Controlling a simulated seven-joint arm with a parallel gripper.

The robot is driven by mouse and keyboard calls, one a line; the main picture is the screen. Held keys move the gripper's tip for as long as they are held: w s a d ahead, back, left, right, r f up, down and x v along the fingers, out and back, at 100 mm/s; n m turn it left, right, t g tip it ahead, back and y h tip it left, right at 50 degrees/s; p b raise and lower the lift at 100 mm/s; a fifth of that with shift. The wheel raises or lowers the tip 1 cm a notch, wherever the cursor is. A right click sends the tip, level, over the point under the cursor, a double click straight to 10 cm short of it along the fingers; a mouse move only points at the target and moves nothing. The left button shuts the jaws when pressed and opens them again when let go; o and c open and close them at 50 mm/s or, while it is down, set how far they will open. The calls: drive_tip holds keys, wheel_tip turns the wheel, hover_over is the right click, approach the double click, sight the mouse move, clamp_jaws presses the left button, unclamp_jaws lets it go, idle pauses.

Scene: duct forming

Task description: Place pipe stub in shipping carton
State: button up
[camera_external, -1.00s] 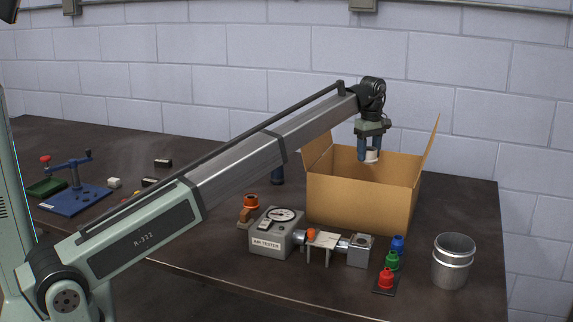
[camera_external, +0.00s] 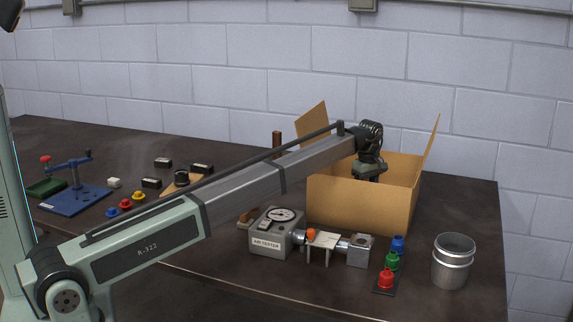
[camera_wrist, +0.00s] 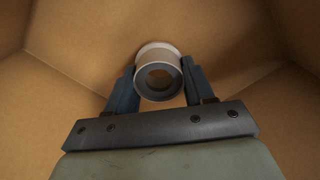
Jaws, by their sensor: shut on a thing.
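The shipping carton (camera_external: 360,205) is an open brown cardboard box on the table, with flaps raised. My gripper (camera_wrist: 158,88) is lowered inside the carton; in the external view its fingers are hidden behind the carton's front wall. In the wrist view the pipe stub (camera_wrist: 158,54), a short whitish ring with a grey end, sits between the two blue fingers, which are shut on it. Brown carton walls and floor surround it. I cannot tell whether the stub touches the carton floor.
An air tester (camera_external: 275,236) with a gauge stands in front of the carton. Red, green and blue fittings (camera_external: 387,278) and a metal can (camera_external: 453,262) stand at the right. A blue press (camera_external: 72,195) stands at the far left.

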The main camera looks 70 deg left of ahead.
drive_tip(key=shift+f, duration=1.5)
drive_tip(key=shift+f, duration=0.2)
drive_tip(key=o, duration=1.1)
drive_tip(key=shift+c, duration=0.2)
wheel_tip(320, 180, up, 12)
drive_tip(key=shift+r, duration=0.2)
